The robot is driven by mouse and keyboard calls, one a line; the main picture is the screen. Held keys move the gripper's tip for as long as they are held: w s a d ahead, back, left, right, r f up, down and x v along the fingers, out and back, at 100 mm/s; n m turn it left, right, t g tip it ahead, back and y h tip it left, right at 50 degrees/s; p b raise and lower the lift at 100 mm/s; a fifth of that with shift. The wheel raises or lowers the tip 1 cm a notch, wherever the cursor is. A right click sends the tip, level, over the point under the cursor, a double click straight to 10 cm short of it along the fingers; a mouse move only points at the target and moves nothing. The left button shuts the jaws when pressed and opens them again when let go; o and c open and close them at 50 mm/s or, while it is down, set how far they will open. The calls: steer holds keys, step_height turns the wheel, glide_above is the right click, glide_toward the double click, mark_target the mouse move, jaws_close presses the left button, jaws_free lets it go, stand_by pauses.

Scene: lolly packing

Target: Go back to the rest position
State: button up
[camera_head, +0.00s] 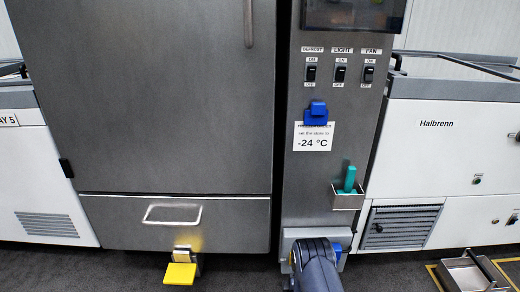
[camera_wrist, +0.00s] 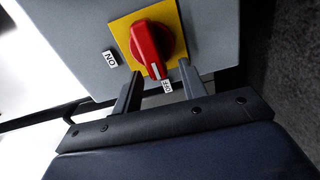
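In the wrist view, my gripper (camera_wrist: 160,69) is open, with its two fingers apart and nothing held between them. A red rotary switch (camera_wrist: 152,40) on a yellow plate (camera_wrist: 122,27) sits just beyond the fingertips. The switch's white-marked end points at the OFF label (camera_wrist: 167,86); the ON label (camera_wrist: 110,59) is to its left. I cannot tell the exact gap between the fingers and the switch. In the head view, my arm is low in front of the grey box (camera_head: 289,236) at the cabinet's foot, and it hides my gripper and the switch.
A steel freezer cabinet (camera_head: 150,100) with a drawer (camera_head: 110,212) stands left; a yellow pedal (camera_head: 180,273) juts out at its foot. A small holder (camera_head: 348,200) with a green tool projects above my arm. A metal tray (camera_head: 468,274) lies on the floor at right.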

steer(key=shift+s+d+r+m, duration=0.1)
steer(key=shift+r+m, duration=0.15)
steer(key=shift+m, duration=0.65)
steer(key=shift+r+m, duration=0.2)
steer(key=shift+m, duration=0.7)
steer(key=shift+s+d+r+m, duration=0.1)
steer(key=shift+r+m, duration=0.15)
steer(key=shift+m, duration=0.65)
